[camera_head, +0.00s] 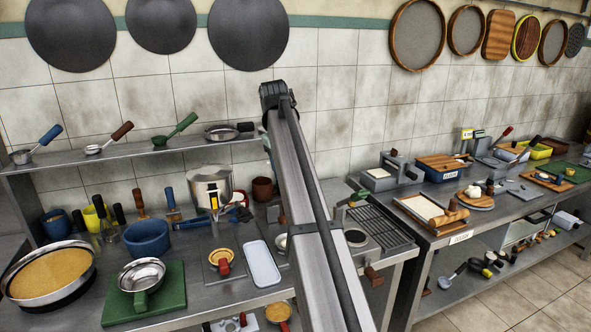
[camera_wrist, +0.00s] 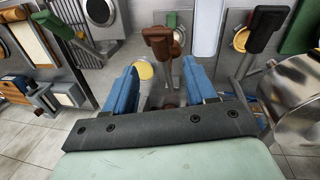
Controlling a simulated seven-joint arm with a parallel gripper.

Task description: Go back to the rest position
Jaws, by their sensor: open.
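My gripper (camera_wrist: 158,82) shows in the wrist view with its two blue fingers spread apart. Nothing is held between them. It hangs over the counter, and a yellow disc and a brown-handled tool (camera_wrist: 160,42) show beyond and between the fingertips, apart from them. In the head view my arm rises across the middle of the picture, and I cannot make out the gripper there.
Steel counter holds a large pan (camera_head: 50,272), a green board (camera_head: 165,300), a blue bowl (camera_head: 147,238), a steel pot (camera_head: 210,183) and a white tray (camera_head: 262,263). A shelf (camera_head: 90,160) with small pans runs behind. A second counter with boards (camera_head: 442,162) stands right.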

